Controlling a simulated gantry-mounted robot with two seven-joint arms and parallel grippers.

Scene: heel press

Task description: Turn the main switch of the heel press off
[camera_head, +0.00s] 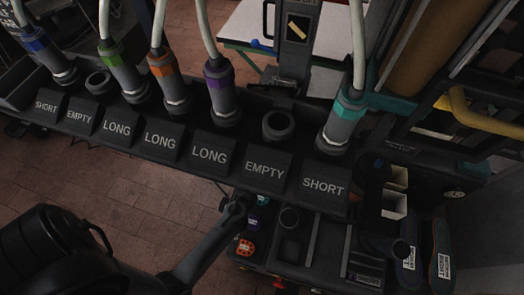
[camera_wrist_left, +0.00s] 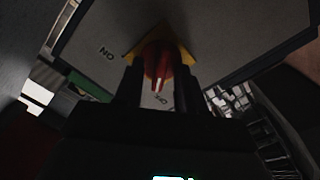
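The main switch is a red knob (camera_wrist_left: 157,62) on a yellow plate (camera_wrist_left: 186,55), seen in the left wrist view on a grey panel. An upside-down "ON" label is to the left of the knob. A second, partly hidden label is just below it, and the knob's white mark points down toward that label. My left gripper (camera_wrist_left: 157,78) has one dark finger on each side of the knob, and the knob fills the gap. In the head view my left arm reaches in from the lower left, and the switch does not show. My right gripper is not in view.
In the head view a dark rack (camera_head: 180,148) labelled SHORT, LONG and EMPTY holds several coloured-collar tools on hoses. Insoles (camera_head: 409,256) stand at the lower right. Brick floor is open at the left.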

